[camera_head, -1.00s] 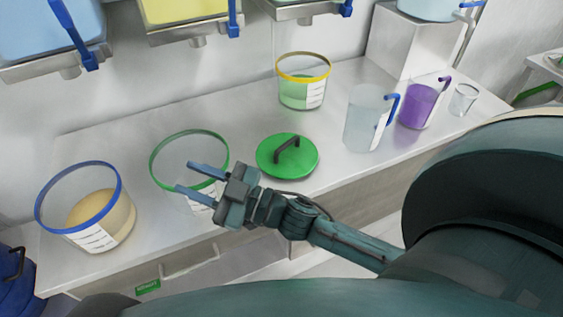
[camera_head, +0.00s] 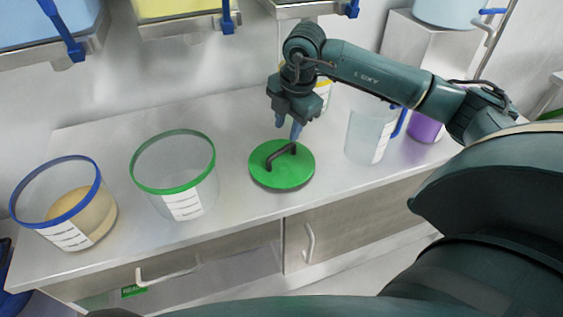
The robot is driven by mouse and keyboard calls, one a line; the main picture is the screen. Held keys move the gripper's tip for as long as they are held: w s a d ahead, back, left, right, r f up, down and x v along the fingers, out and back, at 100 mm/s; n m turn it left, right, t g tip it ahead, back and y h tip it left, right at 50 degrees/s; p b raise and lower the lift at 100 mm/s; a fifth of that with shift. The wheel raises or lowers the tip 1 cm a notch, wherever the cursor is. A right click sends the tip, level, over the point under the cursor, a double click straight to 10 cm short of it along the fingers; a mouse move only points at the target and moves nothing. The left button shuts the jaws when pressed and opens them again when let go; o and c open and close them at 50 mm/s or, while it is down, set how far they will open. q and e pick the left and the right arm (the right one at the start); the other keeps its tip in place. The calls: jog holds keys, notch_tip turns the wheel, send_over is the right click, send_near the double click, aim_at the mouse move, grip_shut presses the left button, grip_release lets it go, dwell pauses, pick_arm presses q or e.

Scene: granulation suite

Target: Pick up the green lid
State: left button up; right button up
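The green lid (camera_head: 297,176), a flat disc with a dark bar handle (camera_head: 278,155), lies on the steel counter right of the green-rimmed tub. My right gripper (camera_head: 289,130) points down just above and behind the lid, over the far end of the handle. Its two blue fingers are apart with nothing seen between them. I cannot tell whether a fingertip touches the handle. My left gripper is not in view.
The open green-rimmed tub (camera_head: 175,165) and blue-rimmed tub (camera_head: 62,205) with tan powder stand left. A yellow-rimmed tub (camera_head: 322,92) is partly hidden behind my gripper. A clear jug (camera_head: 368,135) and purple-filled jug (camera_head: 425,127) stand right. Counter (camera_head: 235,150) is clear around the lid.

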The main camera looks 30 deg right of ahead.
aim_at(281, 150)
jog(key=f, duration=0.3)
jog(key=w+f, duration=0.1)
jog(key=f, duration=0.5)
jog(key=shift+w+a+f+p, duration=0.25)
jog(key=shift+w+a+p, duration=0.1)
jog(key=shift+w+p, duration=0.05)
grip_shut()
